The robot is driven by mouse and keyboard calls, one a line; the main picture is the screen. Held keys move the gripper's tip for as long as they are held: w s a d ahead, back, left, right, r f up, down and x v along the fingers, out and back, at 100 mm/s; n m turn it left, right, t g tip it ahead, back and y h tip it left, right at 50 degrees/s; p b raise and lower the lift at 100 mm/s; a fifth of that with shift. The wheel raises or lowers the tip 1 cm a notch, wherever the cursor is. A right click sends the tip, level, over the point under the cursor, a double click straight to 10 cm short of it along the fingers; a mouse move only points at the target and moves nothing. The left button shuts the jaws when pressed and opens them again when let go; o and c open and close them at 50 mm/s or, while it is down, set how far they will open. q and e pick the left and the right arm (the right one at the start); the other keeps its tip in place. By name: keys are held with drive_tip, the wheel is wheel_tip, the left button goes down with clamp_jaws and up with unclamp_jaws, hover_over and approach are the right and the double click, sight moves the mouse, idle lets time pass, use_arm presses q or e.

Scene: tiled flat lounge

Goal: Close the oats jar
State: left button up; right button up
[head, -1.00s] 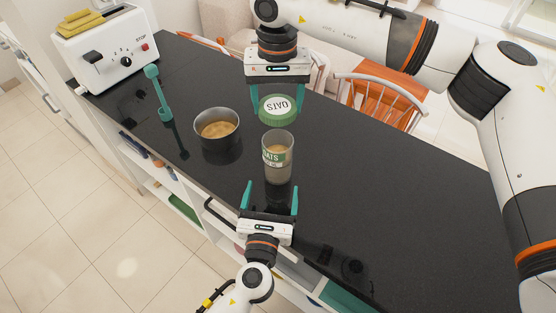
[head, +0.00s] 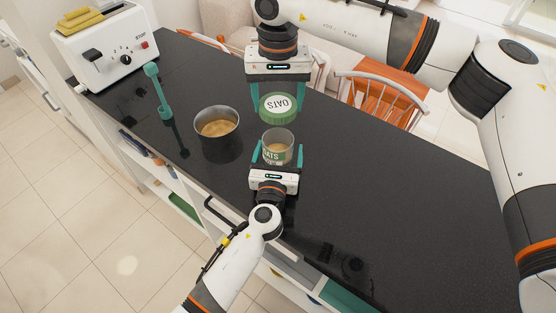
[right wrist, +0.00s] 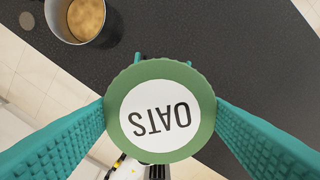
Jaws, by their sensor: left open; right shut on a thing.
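The oats jar (head: 278,141), clear with a green and white label and oats inside, stands upright and uncovered on the black counter. My left gripper (head: 277,158) is open, its teal fingers on either side of the jar. Its body hides the jar's lower part. My right gripper (head: 279,103) is shut on the green lid (head: 265,112), whose white top reads OATS. The lid is held level, just beyond and above the jar. In the right wrist view the lid (right wrist: 160,148) sits between both fingers and hides the jar.
A metal pot (head: 231,137) with oats-coloured contents stands left of the jar. The counter (head: 400,200) is clear to the right. Chairs (head: 385,97) stand behind it.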

sight(278, 157)
use_arm(q)
drive_tip(key=c, duration=1.5)
use_arm(e)
drive_tip(key=shift+f, duration=2.45)
drive_tip(key=shift+f, duration=0.9)
drive_tip(key=shift+f, duration=0.6)
